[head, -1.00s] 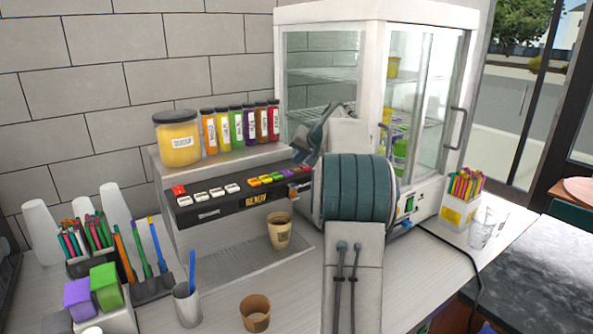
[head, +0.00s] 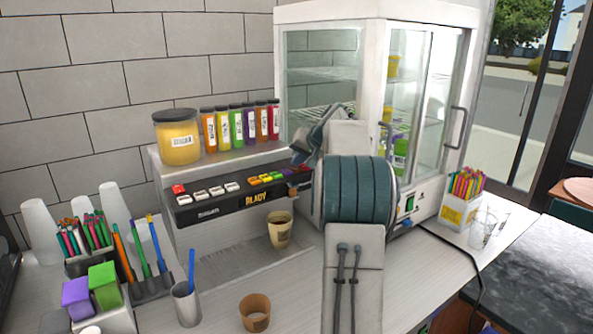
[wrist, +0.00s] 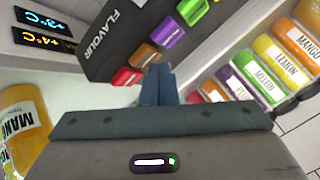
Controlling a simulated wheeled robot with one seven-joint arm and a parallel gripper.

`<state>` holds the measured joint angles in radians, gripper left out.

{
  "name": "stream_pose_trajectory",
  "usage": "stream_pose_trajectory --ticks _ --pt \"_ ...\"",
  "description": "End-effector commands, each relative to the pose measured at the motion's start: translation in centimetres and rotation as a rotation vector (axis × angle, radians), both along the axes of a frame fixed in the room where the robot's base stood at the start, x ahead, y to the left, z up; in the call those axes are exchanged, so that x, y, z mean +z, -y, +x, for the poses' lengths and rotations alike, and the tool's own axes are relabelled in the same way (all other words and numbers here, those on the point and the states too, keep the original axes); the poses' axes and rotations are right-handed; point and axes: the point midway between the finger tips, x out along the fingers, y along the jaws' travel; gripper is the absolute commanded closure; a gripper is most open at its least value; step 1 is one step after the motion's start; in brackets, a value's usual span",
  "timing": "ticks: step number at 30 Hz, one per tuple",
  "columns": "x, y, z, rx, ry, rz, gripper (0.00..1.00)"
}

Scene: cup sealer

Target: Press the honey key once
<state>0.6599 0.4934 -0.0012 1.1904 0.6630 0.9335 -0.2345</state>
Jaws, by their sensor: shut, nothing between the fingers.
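The dark key panel (head: 225,205) of the cup sealer carries a row of white keys and a row of coloured keys. In the wrist view the coloured keys are green (wrist: 192,10), purple (wrist: 168,30), brown-amber (wrist: 144,55) and red (wrist: 125,77). I can read no key names, so I cannot tell for certain which is honey; the amber one fits by colour. My gripper (wrist: 158,74) is shut and empty, its blue-grey tips beside the amber and red keys. Contact cannot be told. In the head view my gripper (head: 299,157) is at the panel's right end.
Several flavour jars (head: 238,124) and a large yellow jar (head: 177,139) stand on top of the machine. A paper cup (head: 279,229) stands below the panel. A glass cabinet (head: 322,70) is close on the right.

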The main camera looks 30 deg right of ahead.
Motion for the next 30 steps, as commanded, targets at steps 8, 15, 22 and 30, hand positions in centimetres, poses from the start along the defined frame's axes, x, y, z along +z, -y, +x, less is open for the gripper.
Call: stream_pose_trajectory --ticks 8,15,22,30 --pt "-0.1 0.0 0.0 0.0 0.0 0.0 1.0" --pt "-0.4 0.0 0.0 0.0 0.0 0.0 1.0" --pt "-0.7 0.0 0.0 0.0 0.0 0.0 1.0" --pt "-0.9 0.0 0.0 0.001 -0.001 0.0 1.0"
